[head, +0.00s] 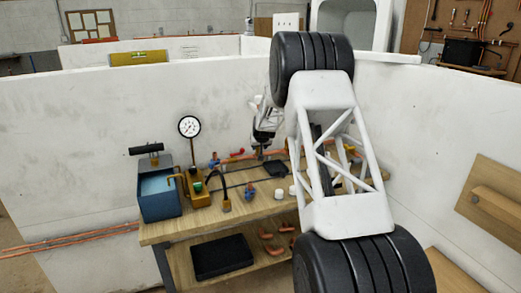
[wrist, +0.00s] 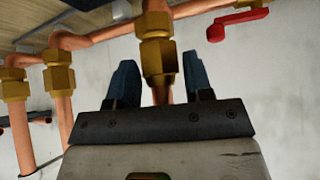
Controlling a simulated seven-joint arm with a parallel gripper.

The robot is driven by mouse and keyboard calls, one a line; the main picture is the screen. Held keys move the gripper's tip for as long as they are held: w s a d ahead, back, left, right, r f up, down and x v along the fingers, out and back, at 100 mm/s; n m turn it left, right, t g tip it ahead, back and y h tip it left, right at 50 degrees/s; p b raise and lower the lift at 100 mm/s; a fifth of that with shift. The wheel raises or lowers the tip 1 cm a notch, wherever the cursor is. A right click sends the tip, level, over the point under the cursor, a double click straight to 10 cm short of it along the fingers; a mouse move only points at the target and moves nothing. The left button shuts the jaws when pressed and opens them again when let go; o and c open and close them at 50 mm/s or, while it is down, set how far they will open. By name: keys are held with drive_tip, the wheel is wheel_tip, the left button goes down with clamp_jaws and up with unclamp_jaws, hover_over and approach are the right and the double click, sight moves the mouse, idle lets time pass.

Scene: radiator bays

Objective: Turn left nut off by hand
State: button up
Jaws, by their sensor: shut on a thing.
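Two more brass nuts show at the left of that view, one on a nearer pipe (wrist: 59,76) and one at the edge (wrist: 14,86). I cannot tell from the pictures which one is the left nut. In the head view my gripper (head: 263,139) is small, above the back of the bench, and the pipework there is too small to make out.
A red-handled valve (wrist: 238,22) sits right of the gripped nut. On the wooden bench (head: 165,232) stand a blue tank with a pump handle (head: 160,195) and a dial gauge (head: 190,127). A black tray (head: 222,257) lies on the lower shelf. White walls enclose the bay.

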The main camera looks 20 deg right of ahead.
drive_tip(key=shift+w+d+f+n+y, duration=0.25)
drive_tip(key=shift+d+f+n+y, duration=0.3)
drive_tip(key=shift+n, duration=0.25)
drive_tip(key=shift+w+d+f+n+y, duration=0.2)
drive_tip(key=shift+d+f+n+y, duration=0.3)
drive_tip(key=shift+n, duration=0.3)
drive_tip(key=o, duration=0.8)
drive_tip(key=shift+r, duration=0.25)
drive_tip(key=v, duration=0.9)
drive_tip(key=shift+a+r, duration=0.1)
drive_tip(key=shift+r, duration=0.05)
drive_tip(key=shift+s, duration=0.1)
